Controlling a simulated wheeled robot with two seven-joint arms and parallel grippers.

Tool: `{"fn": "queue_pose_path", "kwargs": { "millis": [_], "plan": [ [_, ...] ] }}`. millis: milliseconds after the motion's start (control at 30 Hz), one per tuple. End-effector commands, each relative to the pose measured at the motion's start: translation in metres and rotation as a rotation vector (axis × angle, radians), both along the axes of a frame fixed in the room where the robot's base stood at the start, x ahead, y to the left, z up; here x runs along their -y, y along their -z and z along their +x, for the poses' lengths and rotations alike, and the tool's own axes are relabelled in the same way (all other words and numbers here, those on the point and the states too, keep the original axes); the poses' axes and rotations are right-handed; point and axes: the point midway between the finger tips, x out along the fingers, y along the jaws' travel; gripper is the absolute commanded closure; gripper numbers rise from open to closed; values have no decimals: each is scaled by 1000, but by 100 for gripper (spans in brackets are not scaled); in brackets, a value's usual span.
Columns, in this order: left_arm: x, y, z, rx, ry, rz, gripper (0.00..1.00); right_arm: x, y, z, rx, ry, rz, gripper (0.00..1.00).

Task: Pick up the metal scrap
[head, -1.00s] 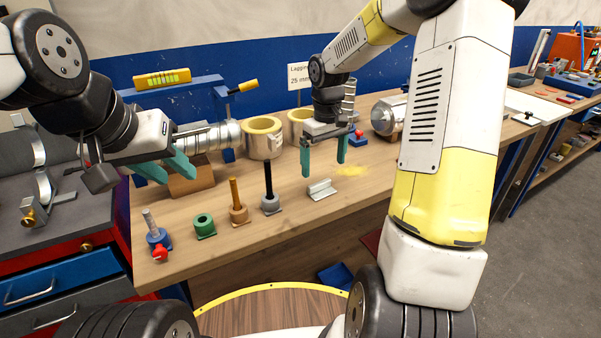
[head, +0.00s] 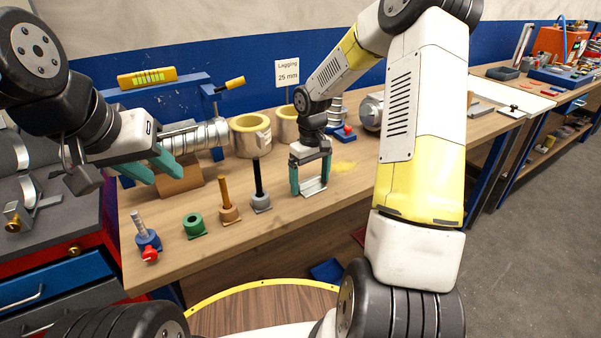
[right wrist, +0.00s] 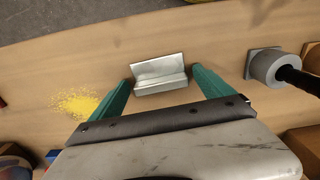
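The metal scrap (head: 313,186) is a short, shiny angled strip lying on the wooden bench. In the right wrist view the metal scrap (right wrist: 160,73) lies between the teal fingertips. My right gripper (head: 311,188) is lowered over it and open, with one finger at each end; it also shows in the right wrist view (right wrist: 160,80). A narrow gap seems to remain at the fingers, though contact is hard to judge. My left gripper (head: 152,172) is at the left side of the bench, its teal fingers apart, near a brown block (head: 180,180).
A black-rod post on a grey base (head: 260,202) stands left of the scrap, beside orange, green and blue fixtures (head: 147,241). Yellow powder (head: 343,166) lies to the right. Lagging rolls (head: 249,140) stand behind. The bench front is clear nearby.

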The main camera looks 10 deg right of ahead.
Motion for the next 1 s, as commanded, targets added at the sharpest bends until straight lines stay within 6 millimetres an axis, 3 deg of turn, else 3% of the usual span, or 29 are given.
{"fn": "queue_pose_path", "kwargs": {
  "millis": [33,233,300,633,900,1000],
  "plan": [
    [0,0,0,0,0,0,64,0,0,0,0,0,0,21],
    [0,0,0,0,0,0,64,0,0,0,0,0,0,61],
    [0,0,0,0,0,0,64,0,0,0,0,0,0,69],
    [0,0,0,0,0,0,64,0,-5,1,3,0,-1,69],
    [0,0,0,0,0,0,64,0,-36,1,3,0,-1,69],
    [0,0,0,0,0,0,64,-3,-38,-18,-1,-2,-2,69]
  ]
}}
